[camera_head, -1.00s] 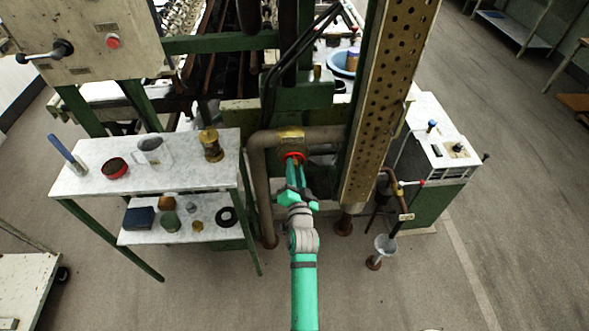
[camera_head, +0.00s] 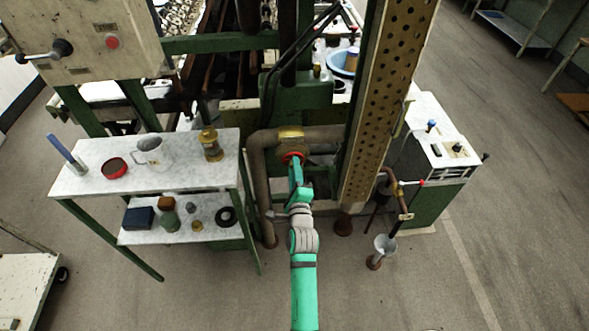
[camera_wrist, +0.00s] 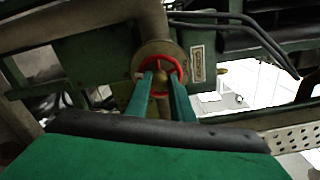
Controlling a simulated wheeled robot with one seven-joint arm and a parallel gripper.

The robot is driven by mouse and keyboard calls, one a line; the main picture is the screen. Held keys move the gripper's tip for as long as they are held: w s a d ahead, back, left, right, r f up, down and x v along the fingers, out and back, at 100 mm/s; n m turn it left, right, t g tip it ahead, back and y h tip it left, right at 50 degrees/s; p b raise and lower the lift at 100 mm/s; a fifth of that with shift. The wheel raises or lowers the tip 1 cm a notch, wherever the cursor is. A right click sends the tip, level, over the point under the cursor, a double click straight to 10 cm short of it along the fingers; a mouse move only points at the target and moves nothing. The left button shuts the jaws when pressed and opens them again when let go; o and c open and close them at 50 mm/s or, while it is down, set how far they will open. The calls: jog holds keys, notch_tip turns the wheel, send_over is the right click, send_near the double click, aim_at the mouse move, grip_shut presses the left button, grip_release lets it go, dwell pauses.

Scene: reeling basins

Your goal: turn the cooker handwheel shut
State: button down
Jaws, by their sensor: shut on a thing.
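The red handwheel (camera_head: 293,157) sits on the brown pipe below a brass-coloured fitting, at the middle of the head view. In the wrist view the handwheel (camera_wrist: 177,66) shows as a red ring with a brass-coloured hub in front of a round flange. My gripper (camera_head: 296,165) reaches up to it from below. In the wrist view the two green fingers of my gripper (camera_wrist: 160,84) converge on the wheel and are shut on it. The fingers hide part of the lower rim.
A brown pipe (camera_head: 257,185) bends down left of the wheel. A perforated metal column (camera_head: 372,120) stands close on the right. A small funnel (camera_head: 385,244) stands at lower right.

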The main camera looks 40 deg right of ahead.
jog(key=m, duration=0.7)
jog(key=shift+s+f, duration=0.1)
jog(key=c, duration=1.7)
grip_release()
